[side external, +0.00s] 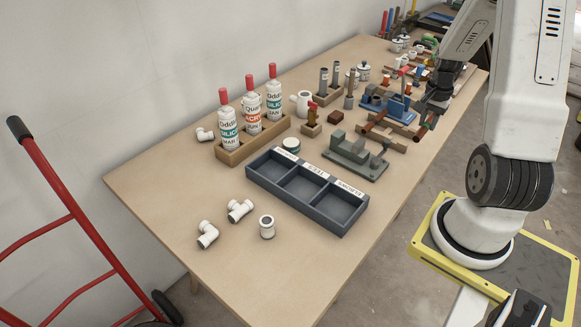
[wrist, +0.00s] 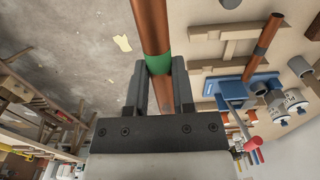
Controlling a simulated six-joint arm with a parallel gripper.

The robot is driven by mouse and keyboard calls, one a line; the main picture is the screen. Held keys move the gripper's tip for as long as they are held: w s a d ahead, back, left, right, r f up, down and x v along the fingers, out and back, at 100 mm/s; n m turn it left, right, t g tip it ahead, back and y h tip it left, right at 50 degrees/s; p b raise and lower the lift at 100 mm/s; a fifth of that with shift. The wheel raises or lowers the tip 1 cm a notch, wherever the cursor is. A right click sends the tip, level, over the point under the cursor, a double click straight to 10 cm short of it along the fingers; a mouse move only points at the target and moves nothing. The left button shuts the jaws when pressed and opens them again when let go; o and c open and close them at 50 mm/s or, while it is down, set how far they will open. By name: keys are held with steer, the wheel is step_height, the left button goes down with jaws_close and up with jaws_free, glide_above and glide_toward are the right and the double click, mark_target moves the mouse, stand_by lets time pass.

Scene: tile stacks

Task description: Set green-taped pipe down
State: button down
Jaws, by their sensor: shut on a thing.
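The green-taped pipe is a copper tube with a green band (wrist: 158,63). It runs up between the jaws in the wrist view. My gripper (wrist: 160,82) is shut on it at about the taped part. In the side external view, my gripper (side external: 434,101) is over the right edge of the table, with the pipe (side external: 423,131) tilted below it. The wrist view has bare floor behind the pipe's upper part, and I cannot tell its height over the table. The jaws hide part of the pipe.
A blue vise (side external: 399,108) and wooden cradles (side external: 385,141) stand close by; the vise (wrist: 240,88) also shows in the wrist view. A grey-green machine (side external: 355,153) and a dark three-compartment tray (side external: 308,190) are nearer.

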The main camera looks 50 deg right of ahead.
steer(key=shift+w+a, duration=0.3)
steer(key=shift+w, duration=0.15)
steer(key=w+a+f+n, duration=0.2)
steer(key=w+a+n, duration=0.45)
steer(key=a, duration=0.65)
steer(key=w+a+f+n, duration=0.2)
steer(key=w+a+n, duration=0.1)
steer(key=w+a, duration=0.8)
steer(key=s+a+f+n, duration=0.1)
steer(key=s+a, duration=0.3)
steer(key=a, duration=0.5)
steer(key=s+a+f+n, duration=0.1)
steer(key=s+a+n, duration=0.3)
steer(key=a, duration=0.6)
steer(key=s+a+f+n, duration=0.1)
steer(key=s+a+n, duration=0.2)
steer(key=a, duration=0.7)
steer(key=shift+s+a+f, duration=0.15)
steer(key=shift+s+a, duration=0.05)
steer(key=shift+s, duration=0.35)
steer(key=shift+f+n, duration=0.1)
steer(key=shift+n, duration=0.15)
steer(key=shift+f, duration=2.15)
